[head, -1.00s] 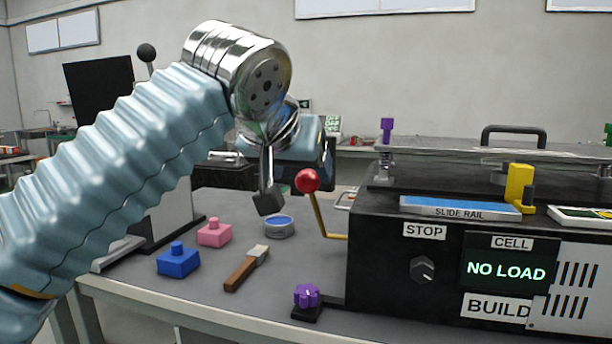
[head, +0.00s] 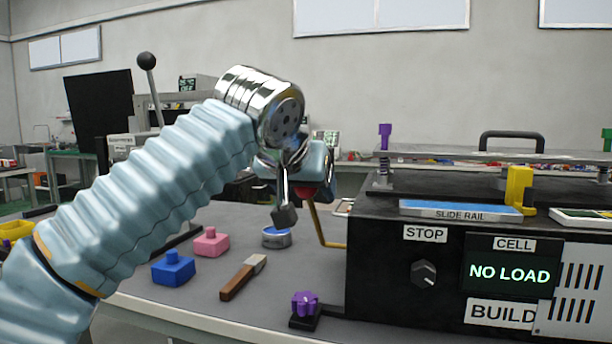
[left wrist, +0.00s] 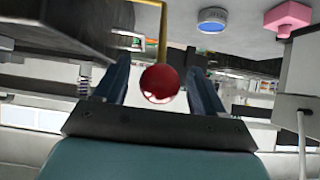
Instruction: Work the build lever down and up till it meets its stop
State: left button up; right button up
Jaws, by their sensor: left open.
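The build lever is a bent yellow rod (head: 318,224) with a red ball knob (head: 305,191), at the left side of the black machine (head: 390,270) marked BUILD. The rod rises from its bend to the ball. My left gripper (head: 306,180) is at the ball and hides most of it in the head view. In the left wrist view the red ball (left wrist: 160,83) sits between the two blue fingers of my open gripper (left wrist: 158,70), with gaps on both sides. The display (head: 507,271) reads NO LOAD. My right gripper is not in view.
A blue block (head: 173,268), a pink block (head: 211,243), a blue-topped tin (head: 277,237) and a wooden-handled tool (head: 242,278) lie on the table left of the machine. A purple knob (head: 304,304) stands at its front. A black-ball lever (head: 147,62) stands behind my arm.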

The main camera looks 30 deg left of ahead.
pick_arm(q)
jog(key=p+v, duration=0.2)
jog(key=v, duration=0.4)
dwell(0.3)
